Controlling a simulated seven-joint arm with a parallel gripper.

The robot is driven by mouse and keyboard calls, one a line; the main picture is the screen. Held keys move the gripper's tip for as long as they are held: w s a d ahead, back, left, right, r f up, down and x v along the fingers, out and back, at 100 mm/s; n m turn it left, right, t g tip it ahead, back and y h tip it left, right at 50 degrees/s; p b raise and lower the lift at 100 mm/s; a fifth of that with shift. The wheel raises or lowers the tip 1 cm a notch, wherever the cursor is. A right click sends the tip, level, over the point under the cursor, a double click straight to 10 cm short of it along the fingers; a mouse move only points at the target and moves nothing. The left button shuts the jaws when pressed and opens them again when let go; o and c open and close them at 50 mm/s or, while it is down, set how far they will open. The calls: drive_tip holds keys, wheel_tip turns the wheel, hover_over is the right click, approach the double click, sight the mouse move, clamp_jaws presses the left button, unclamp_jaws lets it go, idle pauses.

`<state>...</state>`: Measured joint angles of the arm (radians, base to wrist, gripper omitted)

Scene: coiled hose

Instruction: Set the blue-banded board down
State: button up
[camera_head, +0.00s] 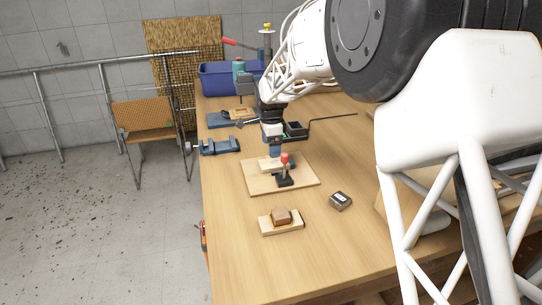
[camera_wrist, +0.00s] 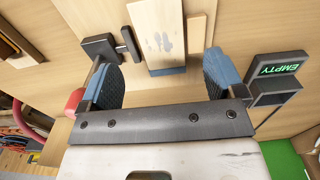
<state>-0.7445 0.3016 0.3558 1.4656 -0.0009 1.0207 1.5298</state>
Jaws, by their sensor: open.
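The blue-banded board (camera_wrist: 158,33) is a pale strip with grey smudges and a blue band (camera_wrist: 167,71) across its near end. In the wrist view it appears to lie flat on the wider wooden base board, beside a narrow wooden strip (camera_wrist: 196,33). My gripper (camera_wrist: 166,75) is open, one blue-padded finger on each side of the banded end, with gaps to both. In the head view my gripper (camera_head: 272,150) is low over the base board (camera_head: 257,184); it partly hides the pale board (camera_head: 267,164). A dark clamp with a red knob (camera_head: 285,158) stands beside it.
A wooden block on a small board (camera_head: 281,226) and a dark box (camera_head: 340,201) lie nearer on the bench. A blue vise (camera_head: 220,146) is at the left edge, a blue bin (camera_head: 217,80) behind. A dark device reading EMPTY (camera_wrist: 277,70) is right of my fingers.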

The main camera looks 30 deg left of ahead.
sight(272, 163)
wheel_tip(272, 163, up, 6)
drive_tip(key=shift+r, duration=0.15)
idle(0.6)
idle(0.5)
drive_tip(key=s+d+r+n, duration=0.1)
drive_tip(key=s+d+r, duration=0.25)
drive_tip(key=d, duration=0.95)
drive_tip(key=s+d+r+n+t, duration=0.1)
drive_tip(key=s+d+r+n, duration=0.2)
drive_tip(key=d, duration=0.9)
drive_tip(key=s+d+r, duration=0.3)
drive_tip(key=d+r, duration=0.2)
drive_tip(key=d, duration=0.8)
drive_tip(key=s+d+f+n, duration=0.2)
drive_tip(key=s+d+f, duration=0.1)
drive_tip(key=s+d, duration=0.8)
drive_tip(key=s+d+f+n+t, duration=0.1)
drive_tip(key=s+d+f+n, duration=0.1)
drive_tip(key=s+d, duration=1)
drive_tip(key=s+f, duration=0.1)
drive_tip(key=s, duration=0.3)
drive_tip(key=shift+s+d+n+t, duration=0.2)
drive_tip(key=shift+d+n+t, duration=0.1)
drive_tip(key=shift+n, duration=0.1)
